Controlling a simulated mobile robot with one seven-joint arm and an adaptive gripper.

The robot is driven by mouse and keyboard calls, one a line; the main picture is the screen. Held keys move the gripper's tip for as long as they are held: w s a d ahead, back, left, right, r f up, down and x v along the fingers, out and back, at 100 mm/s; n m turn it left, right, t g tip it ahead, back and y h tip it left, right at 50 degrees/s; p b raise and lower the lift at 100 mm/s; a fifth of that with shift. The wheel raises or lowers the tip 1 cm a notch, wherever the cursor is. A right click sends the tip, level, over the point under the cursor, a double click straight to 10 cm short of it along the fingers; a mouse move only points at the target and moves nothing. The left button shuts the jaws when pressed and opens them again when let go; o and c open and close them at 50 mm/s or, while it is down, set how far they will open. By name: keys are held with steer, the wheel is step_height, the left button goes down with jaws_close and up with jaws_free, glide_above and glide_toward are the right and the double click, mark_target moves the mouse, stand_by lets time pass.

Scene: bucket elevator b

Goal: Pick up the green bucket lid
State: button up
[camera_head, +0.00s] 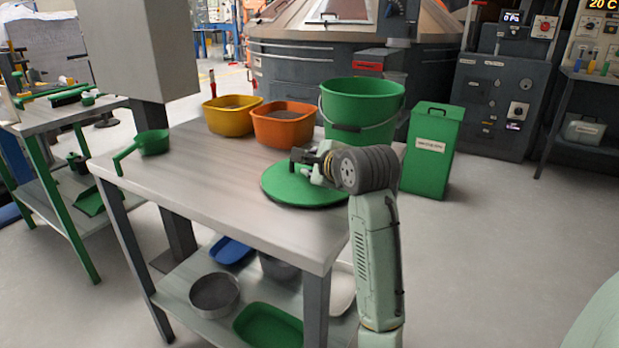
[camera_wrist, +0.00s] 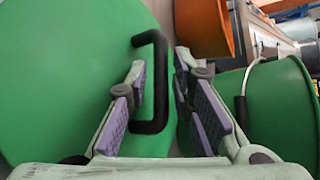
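The green bucket lid (camera_head: 293,193) lies flat on the table, near its right end. In the wrist view the lid (camera_wrist: 60,70) fills the left side, and its black handle (camera_wrist: 160,82) stands up near the middle. My gripper (camera_head: 310,160) is over the lid. In the wrist view my gripper (camera_wrist: 165,85) is open, with one purple-padded finger on each side of the handle's outer bar. I cannot tell whether either finger touches the handle. In the head view the handle is mostly hidden behind my gripper.
A green bucket (camera_head: 362,105) stands close behind the lid. An orange bowl (camera_head: 284,125) and a yellow bowl (camera_head: 231,115) sit at the table's back. A green scoop (camera_head: 152,142) lies at the left. The table's middle (camera_head: 200,180) is clear. A green bin (camera_head: 432,150) stands beside the table.

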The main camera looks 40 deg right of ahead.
steer(key=shift+c, duration=0.2)
jaws_close()
steer(key=shift+r, duration=0.1)
